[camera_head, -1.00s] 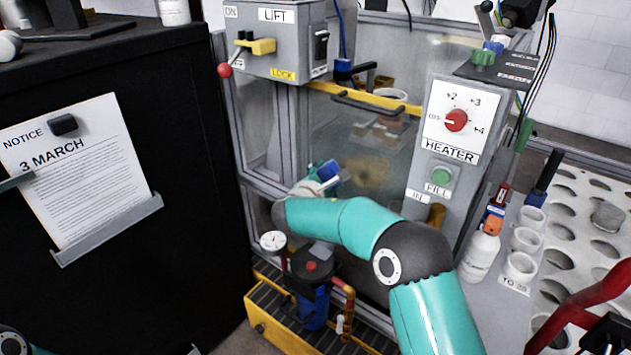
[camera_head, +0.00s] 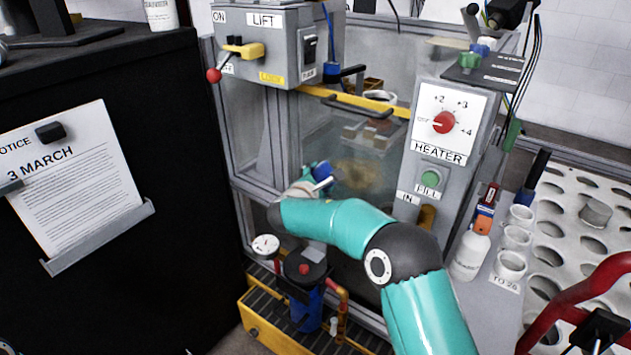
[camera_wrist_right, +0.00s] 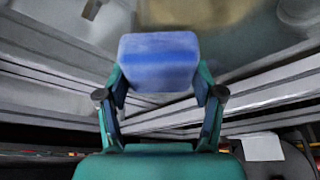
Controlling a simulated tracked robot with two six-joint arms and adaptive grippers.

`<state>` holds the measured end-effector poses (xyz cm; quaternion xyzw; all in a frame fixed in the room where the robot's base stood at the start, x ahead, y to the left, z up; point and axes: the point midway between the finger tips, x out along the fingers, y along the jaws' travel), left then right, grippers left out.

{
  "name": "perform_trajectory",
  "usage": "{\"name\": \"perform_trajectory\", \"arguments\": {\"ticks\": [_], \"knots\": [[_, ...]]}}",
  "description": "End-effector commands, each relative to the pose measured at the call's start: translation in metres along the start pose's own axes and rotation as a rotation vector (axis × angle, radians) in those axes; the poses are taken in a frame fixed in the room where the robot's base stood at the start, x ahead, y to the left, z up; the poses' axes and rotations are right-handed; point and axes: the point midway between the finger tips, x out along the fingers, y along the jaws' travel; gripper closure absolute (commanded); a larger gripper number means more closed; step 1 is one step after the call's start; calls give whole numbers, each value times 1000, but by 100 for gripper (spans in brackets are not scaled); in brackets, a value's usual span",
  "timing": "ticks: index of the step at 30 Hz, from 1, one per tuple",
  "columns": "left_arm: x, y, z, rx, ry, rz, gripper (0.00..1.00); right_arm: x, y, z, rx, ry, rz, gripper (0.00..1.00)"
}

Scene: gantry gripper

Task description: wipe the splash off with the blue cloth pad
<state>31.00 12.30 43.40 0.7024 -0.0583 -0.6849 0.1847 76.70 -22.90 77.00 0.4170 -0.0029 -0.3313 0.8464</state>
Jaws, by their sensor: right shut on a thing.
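The splash (camera_head: 358,172) is a brownish blotch on the clear front pane of the tank in the head view. My right gripper (camera_head: 318,178) is at the pane, just left of the splash, with my arm reaching in from the lower right. It is shut on the blue cloth pad (camera_wrist_right: 158,62), which spans its two fingertips (camera_wrist_right: 159,88) in the right wrist view. In the head view only a small bit of blue shows at the gripper. Whether the pad touches the pane I cannot tell. My left gripper is not in view.
The lift box (camera_head: 262,45) with its red-knobbed lever is above left of the pane. The heater panel (camera_head: 437,145) stands to its right. A gauge (camera_head: 265,247) and a blue filter (camera_head: 308,305) sit below. A white bottle (camera_head: 470,255) and cups stand at right.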

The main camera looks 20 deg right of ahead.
Motion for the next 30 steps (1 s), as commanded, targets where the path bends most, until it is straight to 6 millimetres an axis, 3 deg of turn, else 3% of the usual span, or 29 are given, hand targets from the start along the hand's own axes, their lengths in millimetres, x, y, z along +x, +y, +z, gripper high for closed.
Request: {"name": "perform_trajectory", "arguments": {"ticks": [25, 30], "knots": [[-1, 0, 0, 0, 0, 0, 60, 15, 0, 6, 0, 0, 0, 61], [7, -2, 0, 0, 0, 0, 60, 14, -5, 7, 0, 0, 0, 61]]}}
